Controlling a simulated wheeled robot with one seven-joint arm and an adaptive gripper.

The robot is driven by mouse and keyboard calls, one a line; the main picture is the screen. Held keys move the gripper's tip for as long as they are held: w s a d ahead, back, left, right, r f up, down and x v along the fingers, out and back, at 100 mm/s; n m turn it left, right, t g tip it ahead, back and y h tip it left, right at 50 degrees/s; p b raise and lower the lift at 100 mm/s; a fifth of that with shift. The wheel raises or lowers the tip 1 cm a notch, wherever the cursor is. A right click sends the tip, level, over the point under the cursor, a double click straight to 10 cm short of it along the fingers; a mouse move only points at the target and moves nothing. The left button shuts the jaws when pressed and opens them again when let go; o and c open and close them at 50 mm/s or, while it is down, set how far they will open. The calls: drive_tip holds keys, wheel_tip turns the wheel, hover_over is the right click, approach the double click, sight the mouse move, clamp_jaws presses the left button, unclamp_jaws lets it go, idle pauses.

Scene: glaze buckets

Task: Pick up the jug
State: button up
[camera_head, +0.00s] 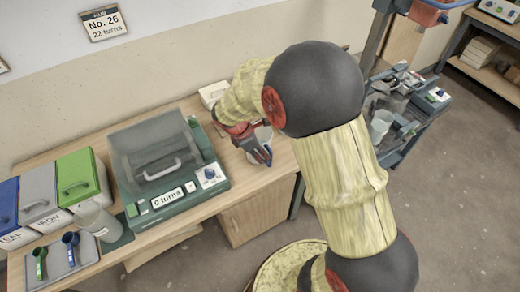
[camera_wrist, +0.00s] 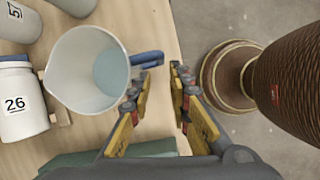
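A white jug (camera_wrist: 72,72) with a blue handle (camera_wrist: 147,59) stands on the bench in the wrist view; its inside looks pale blue-grey at the bottom. In the head view the jug (camera_head: 264,134) is right of the green machine, partly hidden by my gripper. My gripper (camera_wrist: 163,78) is open, with a clear gap between its two yellow-padded fingers. The handle's outer end is at the left fingertip and reaches toward the gap. I cannot tell whether they touch.
A white bottle labelled 26 (camera_wrist: 22,112) stands left of the jug, with a grey container (camera_wrist: 16,22) behind it. The machine (camera_head: 165,155) is close by on the bench (camera_head: 225,205). Bins, a clear jug (camera_head: 98,221) and a scoop tray (camera_head: 62,255) are farther left.

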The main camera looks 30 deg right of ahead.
sight(270, 165)
drive_tip(key=shift+d+b+x, duration=0.15)
drive_tip(key=shift+b+x, duration=0.6)
drive_tip(key=shift+x, duration=1.35)
drive_tip(key=shift+d+b+x, duration=0.15)
drive_tip(key=shift+b+x, duration=0.55)
drive_tip(key=shift+x, duration=1.4)
drive_tip(key=shift+s+r, duration=0.1)
drive_tip(key=shift+r, duration=0.05)
drive_tip(key=c, duration=0.3)
clamp_jaws()
